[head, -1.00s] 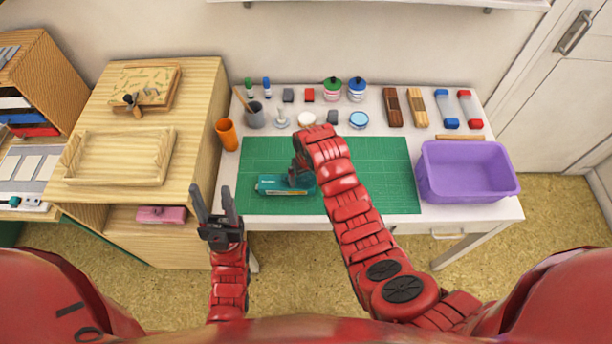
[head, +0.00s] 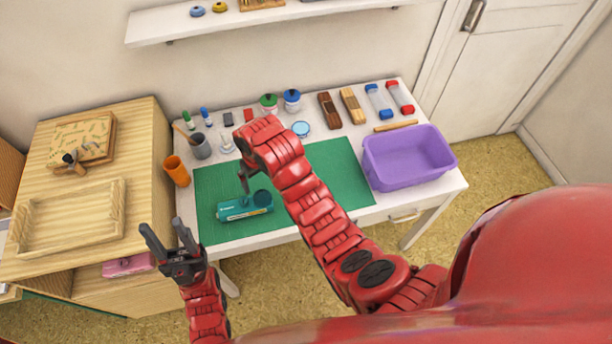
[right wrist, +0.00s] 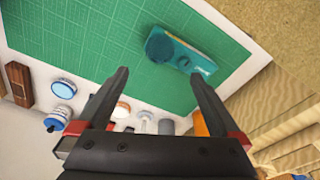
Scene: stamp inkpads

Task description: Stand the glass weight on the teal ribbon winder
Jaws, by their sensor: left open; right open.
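The teal ribbon winder (head: 240,210) lies on the green mat (head: 330,165), left of its middle; it also shows in the right wrist view (right wrist: 197,58). A dark teal round piece (right wrist: 160,45) is at one end; I cannot tell whether it is the winder's own part or the glass weight seen through. A small clear knobbed item (head: 226,145) stands behind the mat; I cannot tell whether it is the glass weight. My right gripper (head: 244,188) is open and empty, over or beside the winder. My left gripper (head: 166,226) is open and empty, left of the table.
Jars (head: 292,100), a pale blue disc (head: 301,129), wooden blocks (head: 329,110) and cups (head: 176,171) line the table's back and left. A purple bin (head: 408,160) stands at right. The mat's right part is clear. A wooden cabinet (head: 120,195) adjoins at left.

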